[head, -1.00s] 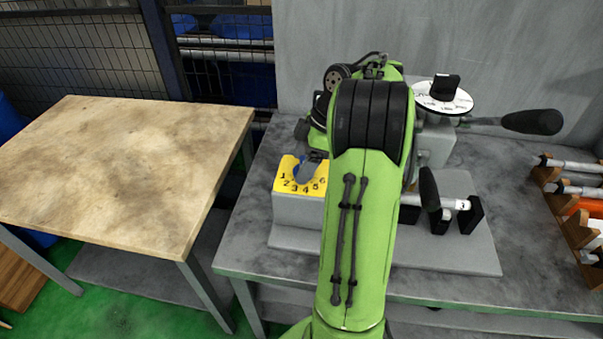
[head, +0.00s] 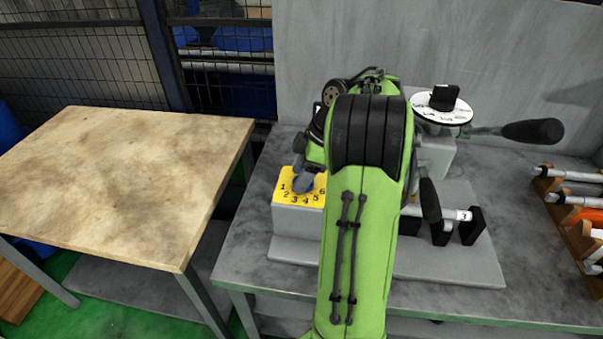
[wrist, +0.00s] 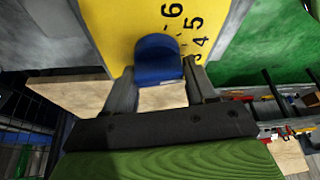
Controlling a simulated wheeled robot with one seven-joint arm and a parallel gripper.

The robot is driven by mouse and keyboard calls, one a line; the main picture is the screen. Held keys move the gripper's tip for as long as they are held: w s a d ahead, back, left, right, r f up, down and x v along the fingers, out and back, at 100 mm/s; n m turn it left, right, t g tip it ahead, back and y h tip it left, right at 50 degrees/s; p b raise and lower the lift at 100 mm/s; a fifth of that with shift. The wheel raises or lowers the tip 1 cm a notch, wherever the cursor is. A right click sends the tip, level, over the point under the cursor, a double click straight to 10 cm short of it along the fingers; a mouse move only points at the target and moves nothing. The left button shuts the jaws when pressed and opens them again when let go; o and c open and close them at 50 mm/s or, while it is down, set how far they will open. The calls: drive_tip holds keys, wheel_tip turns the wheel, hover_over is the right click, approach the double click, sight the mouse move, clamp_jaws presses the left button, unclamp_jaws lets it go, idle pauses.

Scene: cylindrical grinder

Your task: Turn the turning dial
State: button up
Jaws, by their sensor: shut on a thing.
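The turning dial is a blue-grey knob (head: 303,184) on a yellow plate (head: 284,192) numbered 1 to 6, set on a grey block of the machine on the bench. In the wrist view the blue knob (wrist: 157,58) stands between the two fingers of my gripper (wrist: 158,72), against the yellow plate (wrist: 115,25). My gripper is shut on the knob. In the head view the gripper (head: 301,162) shows above the knob, partly covered by my green arm. The knob's exact pointing direction is hard to tell; 4, 5 and 6 show beside it in the wrist view.
A white marked disc with a black knob (head: 445,98) and a black-handled lever (head: 532,131) stand right of my arm. Another black handle (head: 430,200) is close beside the arm. A rack of tools (head: 570,215) is at the right. A bare wooden table (head: 120,175) is at the left.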

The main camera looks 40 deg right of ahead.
drive_tip(key=shift+d+m+t+h+b, duration=0.1)
drive_tip(key=shift+m+t+h+b, duration=0.25)
drive_tip(key=shift+m, duration=0.9)
drive_tip(key=shift+m+t+h+b, duration=0.25)
drive_tip(key=shift+m+h+b, duration=0.2)
drive_tip(key=shift+m, duration=0.8)
drive_tip(key=o, duration=1)
drive_tip(key=shift+c, duration=0.2)
drive_tip(key=p+v, duration=0.9)
drive_tip(key=v, duration=0.6)
drive_tip(key=shift+r, duration=0.4)
